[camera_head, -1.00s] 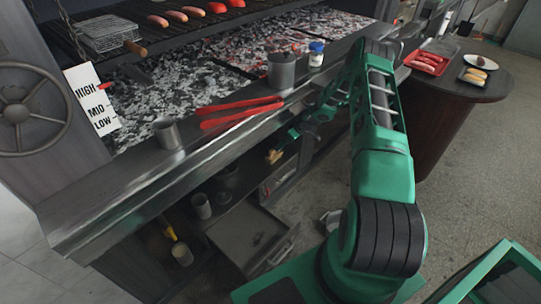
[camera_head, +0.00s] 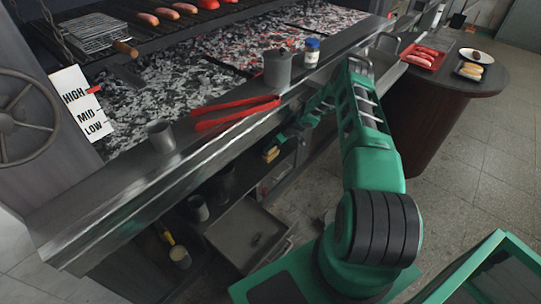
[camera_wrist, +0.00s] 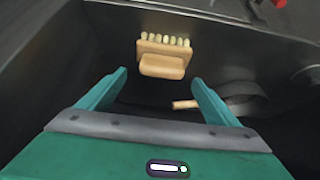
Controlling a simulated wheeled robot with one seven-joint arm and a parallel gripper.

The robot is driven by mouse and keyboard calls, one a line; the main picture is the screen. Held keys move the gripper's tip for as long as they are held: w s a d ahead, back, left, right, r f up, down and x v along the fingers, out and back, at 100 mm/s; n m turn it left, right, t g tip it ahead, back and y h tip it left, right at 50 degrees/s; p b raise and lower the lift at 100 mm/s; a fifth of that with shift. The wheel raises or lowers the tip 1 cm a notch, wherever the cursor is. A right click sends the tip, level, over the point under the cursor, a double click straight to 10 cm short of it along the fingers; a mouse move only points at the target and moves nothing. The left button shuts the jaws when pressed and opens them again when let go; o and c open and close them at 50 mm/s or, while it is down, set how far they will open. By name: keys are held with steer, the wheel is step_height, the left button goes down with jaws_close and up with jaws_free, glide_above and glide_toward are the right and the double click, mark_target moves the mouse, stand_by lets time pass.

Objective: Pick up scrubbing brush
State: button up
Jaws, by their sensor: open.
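The scrubbing brush (camera_wrist: 162,62) is a small pale wooden block with a row of light bristles along its far side. It lies in a dark shelf space in the wrist view, just beyond my fingertips and roughly centred between them. My gripper (camera_wrist: 159,80) is open and empty, with a finger to either side and the brush apart from both. In the head view a small yellowish thing (camera_head: 270,154) on the shelf under the grill ledge looks like the brush. My gripper (camera_head: 291,137) is beside it there, partly hidden by the ledge and dark surroundings.
A wooden handle (camera_wrist: 186,104) on a dark round thing lies near the right finger. Dark walls close in around the brush. The metal ledge (camera_head: 115,190) with red tongs (camera_head: 235,108) and a metal cup (camera_head: 277,68) overhangs the shelf. A grey tray (camera_head: 246,232) sits lower down.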

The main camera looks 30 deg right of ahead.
steer(key=shift+x, duration=2.4)
steer(key=shift+s+f, duration=0.1)
steer(key=shift+s, duration=0.1)
steer(key=c, duration=1.2)
steer(key=shift+c, duration=0.2)
steer(key=shift+r, duration=0.45)
steer(key=s+d, duration=0.3)
steer(key=s, duration=0.5)
steer(key=s+d, duration=0.3)
steer(key=s, duration=0.6)
steer(key=shift+r, duration=0.35)
steer(key=shift+o, duration=1)
